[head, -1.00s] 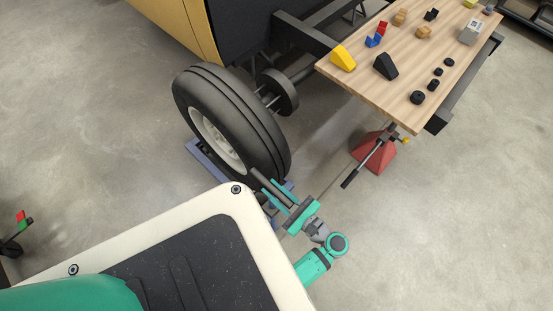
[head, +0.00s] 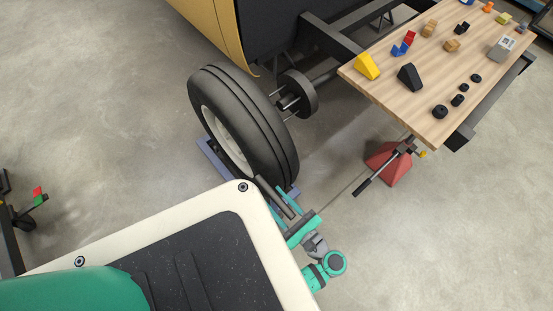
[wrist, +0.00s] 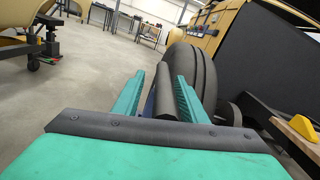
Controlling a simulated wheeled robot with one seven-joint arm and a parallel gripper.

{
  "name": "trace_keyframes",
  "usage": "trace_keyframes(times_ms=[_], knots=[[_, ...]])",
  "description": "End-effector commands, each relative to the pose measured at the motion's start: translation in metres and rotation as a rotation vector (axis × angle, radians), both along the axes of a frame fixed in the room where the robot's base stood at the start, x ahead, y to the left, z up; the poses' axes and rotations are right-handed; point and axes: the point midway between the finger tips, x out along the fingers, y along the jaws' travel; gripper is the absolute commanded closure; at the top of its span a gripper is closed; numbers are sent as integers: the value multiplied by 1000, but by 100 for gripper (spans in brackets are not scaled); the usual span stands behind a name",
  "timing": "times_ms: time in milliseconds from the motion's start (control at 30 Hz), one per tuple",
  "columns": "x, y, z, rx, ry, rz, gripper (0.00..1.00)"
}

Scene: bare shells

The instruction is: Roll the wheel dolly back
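A large black tyre with a pale rim (head: 243,125) stands upright on the wheel dolly, whose low blue frame (head: 214,160) shows beside and under it. The tyre stands apart from the dark hub (head: 298,94), with studs showing between them. A dark grey dolly handle bar (head: 268,187) slants up towards me. My gripper (head: 281,200) has its teal fingers on both sides of this bar and is shut on it. In the wrist view the bar (wrist: 165,98) lies between my fingers (wrist: 158,92), with the tyre (wrist: 205,75) just beyond. Most of the dolly is hidden.
A wooden table (head: 430,90) with blocks and small black parts stands at the right. A red stand (head: 388,165) with a rod is under its near edge. A yellow body panel (head: 215,35) is behind the tyre. Floor (head: 110,90) to the left is clear.

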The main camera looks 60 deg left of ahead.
Motion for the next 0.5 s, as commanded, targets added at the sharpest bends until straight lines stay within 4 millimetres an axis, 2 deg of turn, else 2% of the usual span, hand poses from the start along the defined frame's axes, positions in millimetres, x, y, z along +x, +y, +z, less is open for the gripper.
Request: trace_keyframes(times_ms=[267,367,500], knots=[[2,-5,-1,-3,1,-2,61],[6,-17,-1,-4,1,-3,61],[12,-42,-2,-4,1,-4,61]])
